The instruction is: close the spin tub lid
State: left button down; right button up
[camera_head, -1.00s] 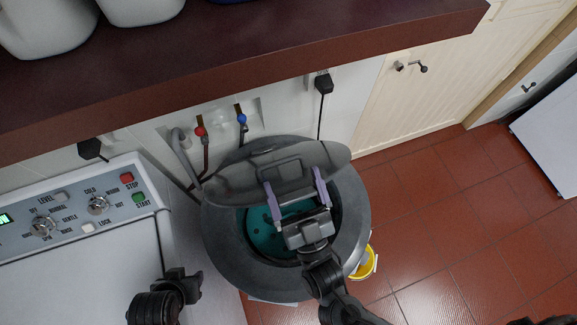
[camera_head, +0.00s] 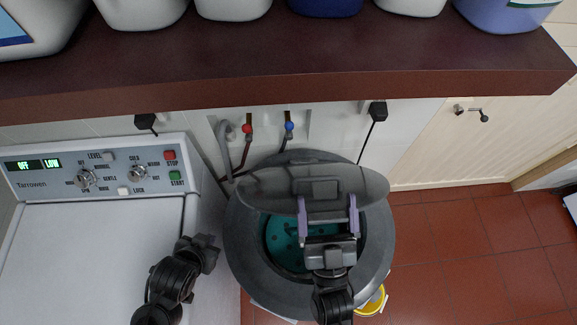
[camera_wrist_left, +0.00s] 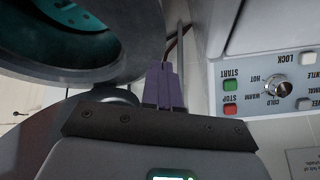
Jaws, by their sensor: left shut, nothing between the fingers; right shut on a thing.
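The spin tub (camera_head: 378,255) is a round dark grey drum with a teal perforated inside. Its grey oval lid (camera_head: 262,187) stands raised and tilted over the far part of the opening, which stays partly uncovered. My right gripper (camera_head: 328,205) holds the lid at its near edge, its purple fingers set apart. My left gripper (camera_head: 208,245) is shut and empty, left of the tub, above the white washing machine's right edge. Its closed purple fingers (camera_wrist_left: 163,85) show in the left wrist view, close to the tub's rim (camera_wrist_left: 135,65). Part of the opening is hidden by my right gripper.
The white washing machine (camera_head: 85,260) with its control panel (camera_head: 110,172) is at left. A dark red shelf (camera_head: 300,80) with several bottles runs above. Red and blue taps (camera_head: 289,126) and hoses are behind the tub.

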jog(key=shift+r, duration=0.2)
pick_arm(q)
jog(key=w+r+m+t+h, duration=0.1)
jog(key=w+m+h, duration=1)
jog(key=w, duration=0.4)
pick_arm(e)
jog(key=shift+r, duration=0.1)
pick_arm(q)
jog(key=w+d+r+n+g+h, duration=0.3)
jog(key=w+d+r+h, duration=0.1)
jog(key=w+r, duration=0.25)
jog(key=w+d+r+n+g+h, duration=0.3)
jog(key=w+d+r+n+h, duration=0.15)
jog(key=r, duration=0.35)
jog(key=shift+s+d+f+g+y, duration=0.3)
jog(key=shift+s+d+g+y, duration=0.6)
jog(key=shift+s+d+g, duration=0.9)
jog(key=shift+s+d+f+g+y, duration=0.25)
jog(key=shift+s+d+g+y, duration=0.7)
jog(key=shift+s+d+g, duration=0.85)
jog(key=shift+s+d+f+g+y, duration=0.3)
jog(key=shift+s+d+g+y, duration=0.85)
jog(key=shift+s+d, duration=1.05)
jog(key=shift+w+d+g+h, duration=0.15)
jog(key=shift+g+h, duration=0.1)
